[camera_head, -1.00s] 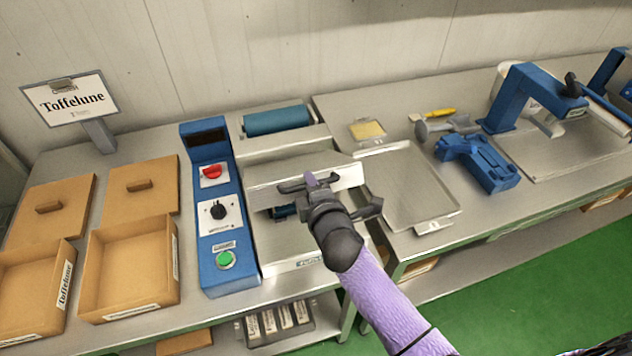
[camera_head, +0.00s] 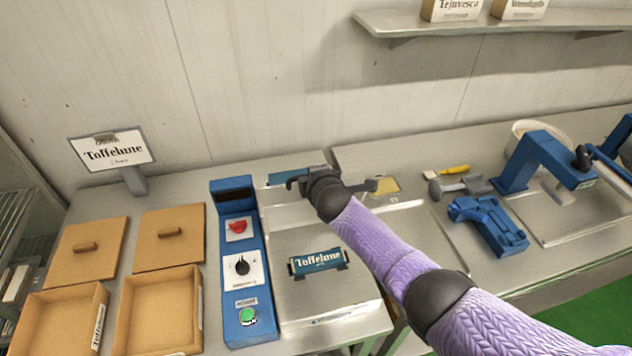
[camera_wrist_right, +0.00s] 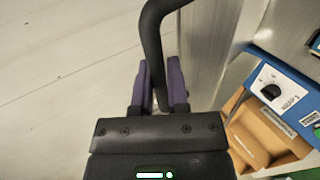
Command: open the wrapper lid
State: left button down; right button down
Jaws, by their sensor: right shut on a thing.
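The wrapper (camera_head: 350,290) stands on the steel table, its bed uncovered. A dark teal piece marked Toffelune (camera_head: 318,262) lies on the bed. The steel lid (camera_head: 278,200) is raised at the back of the wrapper, largely hidden behind my right arm. My right gripper (camera_head: 308,183) is at its top, shut on the dark lid handle. In the right wrist view the purple fingers (camera_wrist_right: 160,85) close around the handle (camera_wrist_right: 152,40), with steel sheet beside it. My left gripper is not in view.
A blue control panel (camera_head: 241,265) with red, black and green controls stands left of the wrapper. Cardboard boxes (camera_head: 160,310) and box lids (camera_head: 170,238) lie further left. A steel tray (camera_head: 425,235), blue tool (camera_head: 488,222) and blue press (camera_head: 545,160) are to the right.

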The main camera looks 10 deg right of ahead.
jog(key=shift+w, duration=0.3)
jog(key=c, duration=0.7)
grip_release()
jog(key=shift+o, duration=0.2)
jog(key=shift+s+r, duration=0.1)
